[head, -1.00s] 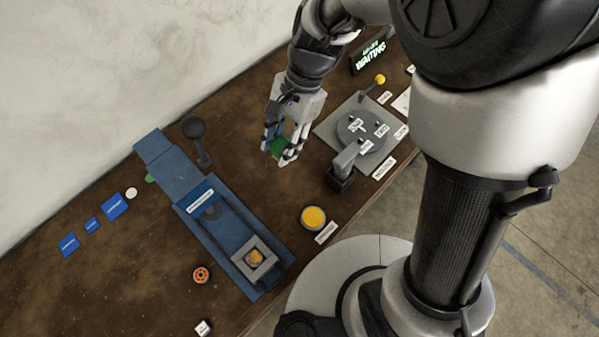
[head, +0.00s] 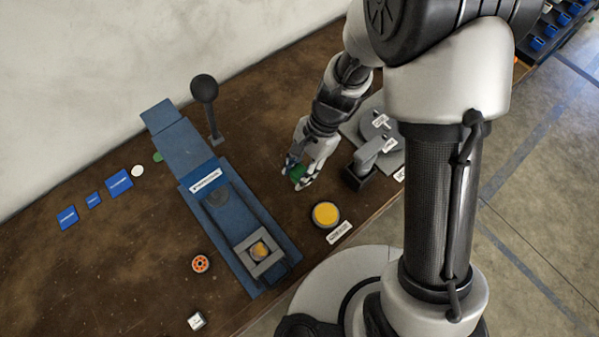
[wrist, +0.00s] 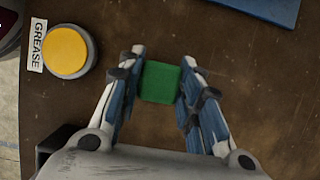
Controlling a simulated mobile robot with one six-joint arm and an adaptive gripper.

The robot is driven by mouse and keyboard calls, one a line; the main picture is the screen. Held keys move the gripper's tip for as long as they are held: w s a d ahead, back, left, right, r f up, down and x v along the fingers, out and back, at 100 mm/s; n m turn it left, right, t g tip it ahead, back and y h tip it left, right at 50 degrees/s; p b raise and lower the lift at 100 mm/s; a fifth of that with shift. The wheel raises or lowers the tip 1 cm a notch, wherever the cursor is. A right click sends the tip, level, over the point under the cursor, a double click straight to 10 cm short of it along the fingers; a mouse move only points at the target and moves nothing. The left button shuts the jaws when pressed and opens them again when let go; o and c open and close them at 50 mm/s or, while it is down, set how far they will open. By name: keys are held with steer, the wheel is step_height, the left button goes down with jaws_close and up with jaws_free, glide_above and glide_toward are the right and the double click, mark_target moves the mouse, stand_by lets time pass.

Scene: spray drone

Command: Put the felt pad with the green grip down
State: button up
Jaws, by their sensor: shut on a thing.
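My gripper (head: 297,176) is shut on the felt pad's green grip (head: 298,172). In the head view it is above the brown table (head: 120,250), between the blue fixture and the grey turntable. In the wrist view the green grip (wrist: 160,82) sits between the two fingertips (wrist: 160,78), with brown tabletop behind it. The felt under the grip is hidden, and I cannot tell whether it touches the table.
A yellow grease pot (head: 326,214) with a label stands at the front edge, also at upper left in the wrist view (wrist: 67,52). The long blue fixture (head: 262,218) lies left, with a black knobbed post (head: 205,90) behind. The grey turntable (head: 378,122) is right. Bare table lies around my gripper.

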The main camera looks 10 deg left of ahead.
steer(key=shift+f, duration=0.45)
steer(key=shift+f, duration=0.2)
steer(key=o, duration=1.1)
steer(key=shift+r, duration=0.1)
steer(key=p+v, duration=0.4)
steer(key=v, duration=0.8)
steer(key=shift+r, duration=0.1)
